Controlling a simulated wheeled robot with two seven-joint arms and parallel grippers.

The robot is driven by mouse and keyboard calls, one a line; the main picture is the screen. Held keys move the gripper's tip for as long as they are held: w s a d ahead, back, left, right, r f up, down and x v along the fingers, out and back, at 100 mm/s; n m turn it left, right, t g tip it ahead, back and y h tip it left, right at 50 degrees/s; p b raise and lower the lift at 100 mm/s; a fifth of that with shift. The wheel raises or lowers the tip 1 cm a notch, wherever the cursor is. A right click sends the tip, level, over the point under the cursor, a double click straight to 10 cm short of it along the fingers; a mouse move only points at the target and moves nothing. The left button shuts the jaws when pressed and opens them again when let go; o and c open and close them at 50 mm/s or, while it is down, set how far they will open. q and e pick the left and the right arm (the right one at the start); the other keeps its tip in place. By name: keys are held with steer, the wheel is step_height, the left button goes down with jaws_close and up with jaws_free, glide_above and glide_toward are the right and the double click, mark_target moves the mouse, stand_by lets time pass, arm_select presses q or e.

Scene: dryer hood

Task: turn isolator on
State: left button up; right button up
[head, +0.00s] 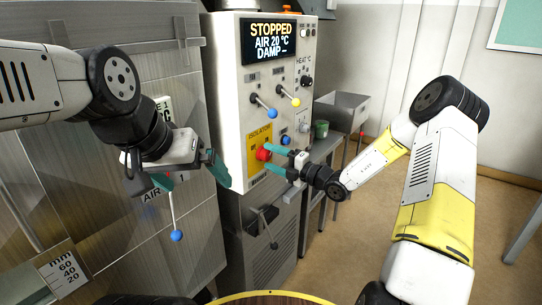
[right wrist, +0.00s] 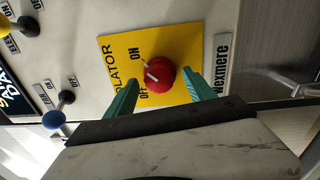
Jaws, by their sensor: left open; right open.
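The isolator is a red rotary knob (head: 263,153) on a yellow plate (head: 259,138) low on the white control panel. In the right wrist view the knob (right wrist: 160,75) has a white mark on its left side, near the ON and OFF labels; which one it points at is unclear. My right gripper (head: 267,158) is open, facing the panel. In the right wrist view its teal fingers (right wrist: 163,93) stand on either side of the knob with gaps; contact is not visible. My left gripper (head: 193,183) is open and empty, left of the panel.
The display (head: 268,42) reads STOPPED, AIR 20 °C, DAMP. Levers with blue (head: 271,113) and yellow (head: 295,102) knobs stick out above the isolator. A long blue-tipped lever (head: 177,235) hangs below my left gripper. A green cup (head: 321,129) stands right of the panel.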

steer(key=v, duration=0.7)
steer(key=shift+d, duration=0.25)
steer(key=shift+s, duration=0.1)
steer(key=s+a+r+n+g+h, duration=0.25)
steer(key=s+r+n+g, duration=0.2)
steer(key=s+n, duration=0.65)
steer(key=s+a+r+n+g+h, duration=0.3)
steer(key=s+n+g, duration=0.45)
steer(key=n, duration=0.65)
steer(key=s+d+r+n+t+h, duration=0.7)
steer(key=s+d+n, duration=0.5)
steer(key=n, duration=0.6)
steer(key=shift+d+r, duration=0.45)
steer(key=shift+d, duration=0.05)
